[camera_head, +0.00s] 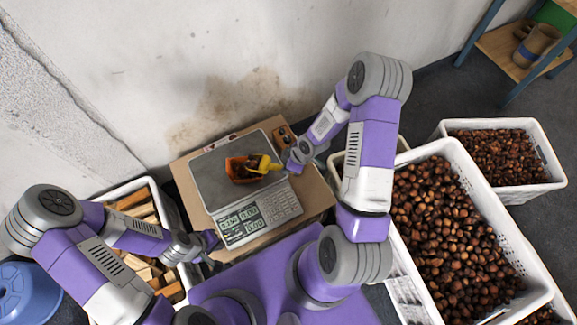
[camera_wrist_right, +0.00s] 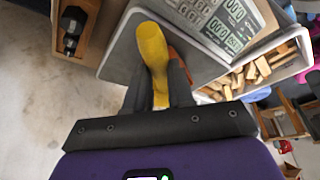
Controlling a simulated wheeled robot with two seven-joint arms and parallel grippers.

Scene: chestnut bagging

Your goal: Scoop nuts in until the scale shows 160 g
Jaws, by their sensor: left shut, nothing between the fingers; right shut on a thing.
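The scale (camera_head: 208,180) stands on a cardboard box, its grey pan at the back and its display and keys at the front. The display digits are too small to read surely. A small orange-brown open bag (camera_head: 231,170) with dark nuts in it sits on the pan. My right gripper (camera_head: 284,166) is shut on the yellow scoop (camera_head: 268,164), whose head is over the bag's right side. In the right wrist view the scoop (camera_wrist_right: 152,50) stands between my right gripper's fingers (camera_wrist_right: 160,88). My left gripper (camera_head: 214,239) is shut and empty, left of the scale's display.
A large white crate (camera_head: 455,150) of chestnuts stands right of the cardboard box (camera_head: 315,195). A second white crate (camera_head: 555,165) of smaller nuts is behind it. A crate of wood blocks (camera_head: 145,210) stands at left, beside my left arm. The wall is close behind the scale.

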